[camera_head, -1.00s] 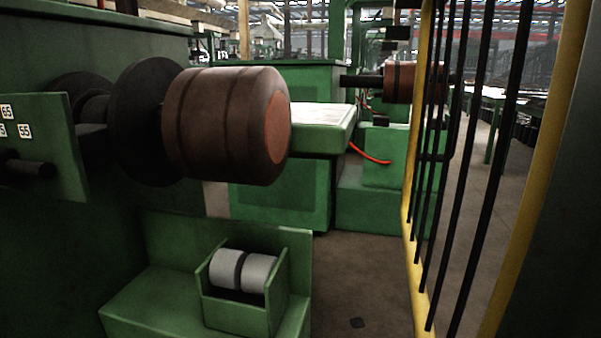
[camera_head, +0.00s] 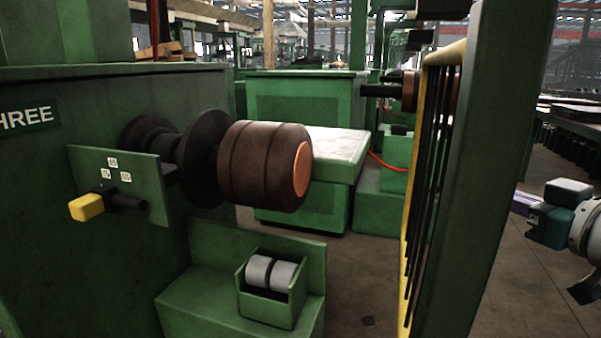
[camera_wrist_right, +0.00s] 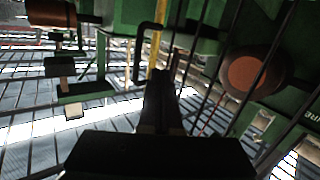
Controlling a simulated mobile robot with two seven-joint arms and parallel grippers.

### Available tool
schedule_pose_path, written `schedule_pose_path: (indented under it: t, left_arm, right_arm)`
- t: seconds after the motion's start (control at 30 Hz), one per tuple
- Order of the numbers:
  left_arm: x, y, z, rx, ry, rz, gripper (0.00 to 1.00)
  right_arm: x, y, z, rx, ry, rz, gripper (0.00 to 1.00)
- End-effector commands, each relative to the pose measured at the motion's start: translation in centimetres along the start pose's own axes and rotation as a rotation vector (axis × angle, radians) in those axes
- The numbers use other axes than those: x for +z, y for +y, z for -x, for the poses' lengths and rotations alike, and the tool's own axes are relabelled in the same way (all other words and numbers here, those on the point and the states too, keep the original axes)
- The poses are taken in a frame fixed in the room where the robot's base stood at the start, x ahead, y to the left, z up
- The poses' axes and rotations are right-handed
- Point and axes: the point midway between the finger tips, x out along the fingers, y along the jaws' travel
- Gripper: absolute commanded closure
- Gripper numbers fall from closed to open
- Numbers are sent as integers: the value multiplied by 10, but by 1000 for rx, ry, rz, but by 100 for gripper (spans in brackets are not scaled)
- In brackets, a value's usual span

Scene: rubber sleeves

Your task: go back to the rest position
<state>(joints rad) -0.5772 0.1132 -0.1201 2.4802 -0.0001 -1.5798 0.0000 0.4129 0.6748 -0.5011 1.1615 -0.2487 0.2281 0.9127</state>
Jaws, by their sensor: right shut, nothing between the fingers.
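My right gripper (camera_wrist_right: 161,82) shows as a dark shape in the middle of the right wrist view. Its fingers are together with nothing visible between them, and no object is close to its tips. In the head view, part of my right arm (camera_head: 590,230) comes in at the right edge, beyond the barred yellow gate. My left gripper is in neither view. A brown rubber sleeve (camera_head: 262,165) sits on the dark drum of the green machine at left. A brown sleeve with an orange end (camera_wrist_right: 245,72) also shows at right in the right wrist view.
The barred gate (camera_head: 430,170) and a green post (camera_head: 497,150) stand between the machine and my right arm. A small green box with two grey rolls (camera_head: 270,273) sits low by the machine. Open floor (camera_head: 540,280) lies right of the post.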

Motion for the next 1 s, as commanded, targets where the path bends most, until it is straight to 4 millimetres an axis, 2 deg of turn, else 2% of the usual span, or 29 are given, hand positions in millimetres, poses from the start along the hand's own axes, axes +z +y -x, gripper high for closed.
schedule_pose_path:
  t: [0.03, 0.17, 0.27, 0.43, 0.7, 0.73, 0.97, 1.0]
  left_arm:
    - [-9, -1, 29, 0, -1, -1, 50]
    - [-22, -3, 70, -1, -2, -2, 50]
    - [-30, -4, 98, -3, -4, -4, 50]
    - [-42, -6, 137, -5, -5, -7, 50]
    - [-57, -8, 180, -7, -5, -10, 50]
    - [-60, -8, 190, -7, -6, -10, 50]
    - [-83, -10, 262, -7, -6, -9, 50]
    - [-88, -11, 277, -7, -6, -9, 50]
  right_arm:
    - [-13, -23, 6, 28, -43, -22, 100]
    - [-11, -70, 39, 136, -235, -56, 100]
    - [-12, -101, 84, 188, -431, -84, 100]
    - [-22, -141, 174, 191, -766, -119, 100]
    - [-65, -184, 306, 75, -1167, -152, 100]
    - [-76, -184, 312, 67, -1180, -149, 100]
    - [-150, -174, 315, 71, -1172, -143, 100]
    - [-165, -173, 316, 71, -1172, -143, 100]
